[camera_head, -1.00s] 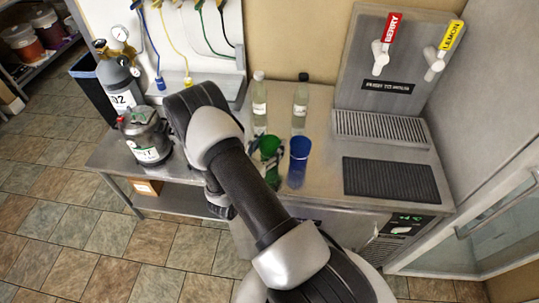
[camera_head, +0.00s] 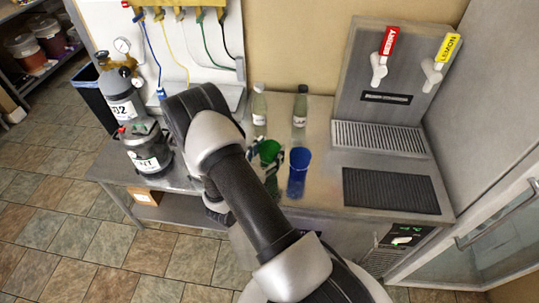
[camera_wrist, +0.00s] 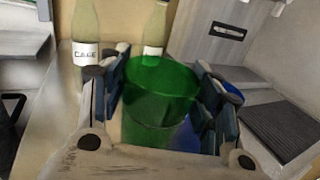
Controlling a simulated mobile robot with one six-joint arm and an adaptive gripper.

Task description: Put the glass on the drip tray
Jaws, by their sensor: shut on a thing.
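A translucent green glass (camera_head: 268,150) is upright in my gripper (camera_head: 268,160), above the left part of the steel counter. In the wrist view the green glass (camera_wrist: 158,105) fills the space between the two fingers of my gripper (camera_wrist: 160,90), which are shut on its sides. Its base is hard to see, so I cannot tell how high it is above the counter. The drip tray (camera_head: 380,138) is a slotted metal grille under the two taps, to the right of and behind the glass.
A blue glass (camera_head: 298,172) stands just right of the green one. Two labelled bottles (camera_head: 259,105) (camera_head: 300,107) stand behind. A black ribbed mat (camera_head: 390,190) lies in front of the drip tray. Red BERRY (camera_head: 390,42) and yellow LEMON (camera_head: 449,46) tap handles hang above the tray.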

